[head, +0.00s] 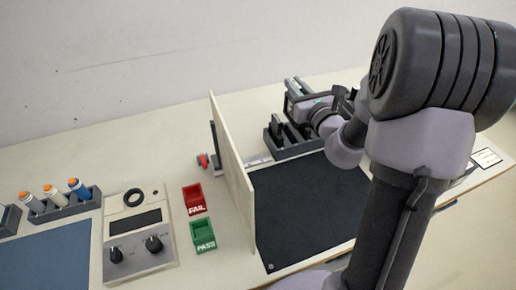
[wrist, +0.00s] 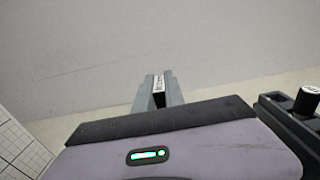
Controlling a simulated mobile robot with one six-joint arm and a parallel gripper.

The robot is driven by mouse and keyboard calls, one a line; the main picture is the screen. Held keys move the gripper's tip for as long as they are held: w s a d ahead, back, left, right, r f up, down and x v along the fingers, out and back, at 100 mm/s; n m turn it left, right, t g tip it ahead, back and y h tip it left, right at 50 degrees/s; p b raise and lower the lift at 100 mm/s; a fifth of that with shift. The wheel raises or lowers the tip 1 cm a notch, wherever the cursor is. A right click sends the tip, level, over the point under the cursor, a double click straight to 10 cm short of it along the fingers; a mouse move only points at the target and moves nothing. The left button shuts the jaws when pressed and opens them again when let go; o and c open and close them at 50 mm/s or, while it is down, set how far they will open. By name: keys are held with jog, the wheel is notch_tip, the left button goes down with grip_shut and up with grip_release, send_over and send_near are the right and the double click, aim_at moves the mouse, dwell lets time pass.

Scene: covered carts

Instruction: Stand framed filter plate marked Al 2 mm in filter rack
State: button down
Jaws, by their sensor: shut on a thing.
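My gripper (head: 297,84) is at the back of the bench, beyond the dark rack (head: 270,148), with its pale grey fingers pointing away from me. In the wrist view the gripper (wrist: 160,86) is shut on a small black piece with a white label (wrist: 158,83), which I take to be the framed filter plate; its marking is too small to read. Most of the plate is hidden behind the gripper body. Dark upright plates (head: 291,131) stand in the rack. Part of a dark holder (wrist: 272,108) shows at right in the wrist view.
A pale upright panel (head: 232,170) stands left of the rack and the black mat (head: 310,205). Left of it are a red FAIL bin (head: 194,198), a green PASS bin (head: 203,236), a meter (head: 138,235) and a holder with capped tubes (head: 60,205).

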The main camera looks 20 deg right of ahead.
notch_tip(320, 180, down, 11)
jog(key=b, duration=0.5)
jog(key=shift+b, duration=0.3)
jog(key=c, duration=1.4)
grip_release()
jog(key=shift+r, duration=0.1)
jog(key=shift+r+p, duration=0.3)
jog(key=shift+p, duration=0.05)
jog(key=s+p, duration=0.7)
jog(key=s, duration=0.5)
jog(key=shift+d+f, duration=0.15)
jog(key=shift+d, duration=0.1)
